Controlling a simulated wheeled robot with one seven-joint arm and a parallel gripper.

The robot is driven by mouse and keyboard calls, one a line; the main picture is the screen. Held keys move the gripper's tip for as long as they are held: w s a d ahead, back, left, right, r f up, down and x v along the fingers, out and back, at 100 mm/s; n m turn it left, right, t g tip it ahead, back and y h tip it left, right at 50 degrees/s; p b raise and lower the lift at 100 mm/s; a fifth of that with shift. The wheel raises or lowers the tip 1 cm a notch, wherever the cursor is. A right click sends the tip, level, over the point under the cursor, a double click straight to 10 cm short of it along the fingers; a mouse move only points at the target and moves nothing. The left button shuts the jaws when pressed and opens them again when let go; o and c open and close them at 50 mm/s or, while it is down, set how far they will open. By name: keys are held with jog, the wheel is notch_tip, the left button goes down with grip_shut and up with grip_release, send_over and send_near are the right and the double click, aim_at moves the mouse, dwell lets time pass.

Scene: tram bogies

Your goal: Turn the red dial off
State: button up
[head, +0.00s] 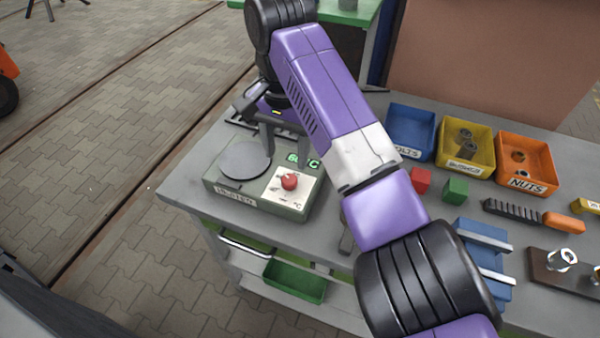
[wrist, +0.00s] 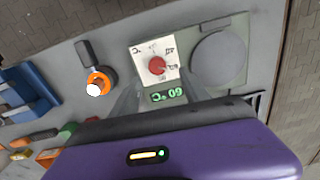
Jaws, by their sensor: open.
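The red dial (head: 289,181) sits on a white panel at the right front of a green heater unit (head: 222,186) with a round grey plate. It also shows in the wrist view (wrist: 157,65), near the top middle. A green lit display (wrist: 168,96) beside the panel seems to read 60 °C; in the head view a finger partly covers it. My gripper (head: 285,150) is open, its fingers apart and pointing down above the unit's back edge, behind the dial. In the wrist view my gripper (wrist: 160,92) has one finger either side of the display, and nothing is between them.
Blue (head: 409,132), yellow (head: 465,146) and orange (head: 525,163) bins stand at the back right. Red (head: 420,181) and green (head: 455,190) blocks sit before them. The bench's left edge is close to the unit.

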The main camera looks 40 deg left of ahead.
aim_at(289, 180)
jog(key=shift+s+d+f, duration=0.15)
jog(key=shift+d, duration=0.1)
jog(key=shift+f, duration=3.8)
grip_shut()
